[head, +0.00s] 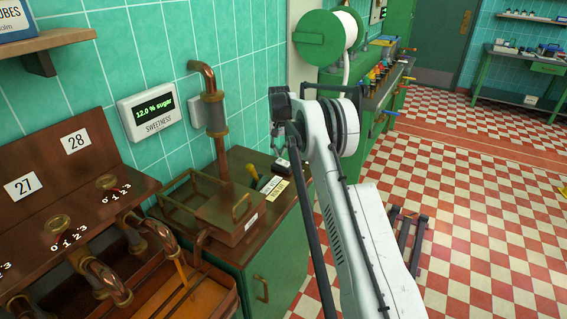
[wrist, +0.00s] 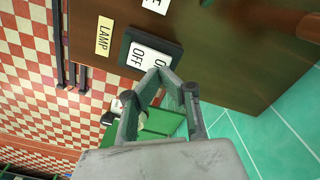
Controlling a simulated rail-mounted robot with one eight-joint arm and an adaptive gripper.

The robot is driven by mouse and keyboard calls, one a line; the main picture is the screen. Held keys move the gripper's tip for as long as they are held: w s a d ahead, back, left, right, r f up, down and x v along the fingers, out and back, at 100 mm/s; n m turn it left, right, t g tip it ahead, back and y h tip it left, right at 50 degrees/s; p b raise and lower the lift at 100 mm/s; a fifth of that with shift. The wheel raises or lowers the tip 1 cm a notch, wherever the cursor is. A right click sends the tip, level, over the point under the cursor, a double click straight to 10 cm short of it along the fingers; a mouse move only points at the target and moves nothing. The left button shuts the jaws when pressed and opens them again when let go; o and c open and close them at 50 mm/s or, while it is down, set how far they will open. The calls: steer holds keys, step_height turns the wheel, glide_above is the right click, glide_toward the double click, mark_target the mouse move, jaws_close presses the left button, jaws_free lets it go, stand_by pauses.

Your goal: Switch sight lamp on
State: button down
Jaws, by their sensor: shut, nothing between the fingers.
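The lamp switch (wrist: 139,56) is a white rocker in a dark green frame on the brown cabinet top. Its "OFF" end is readable in the wrist view; the other marking is partly hidden behind my fingers. A yellow "LAMP" label (wrist: 104,36) lies beside it. My gripper (wrist: 160,74) is shut and empty, its fingertips over or at the hidden end of the switch; I cannot tell whether they touch. In the head view my gripper (head: 279,150) points down just above the small white switch (head: 281,167). Which way the rocker is tilted is unclear.
A brown box with a brass rail (head: 232,212) stands left of the switch on the green cabinet (head: 265,262). A copper pipe (head: 213,110) rises behind it. A sweetness display (head: 153,112) reads 12.0 % sugar.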

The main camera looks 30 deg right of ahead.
mark_target(280, 160)
steer(key=shift+f+b, duration=0.9)
steer(key=shift+f, duration=0.5)
stand_by(0.9)
steer(key=shift+r, duration=0.15)
steer(key=shift+r+p, duration=0.95)
steer(key=shift+r, duration=2.45)
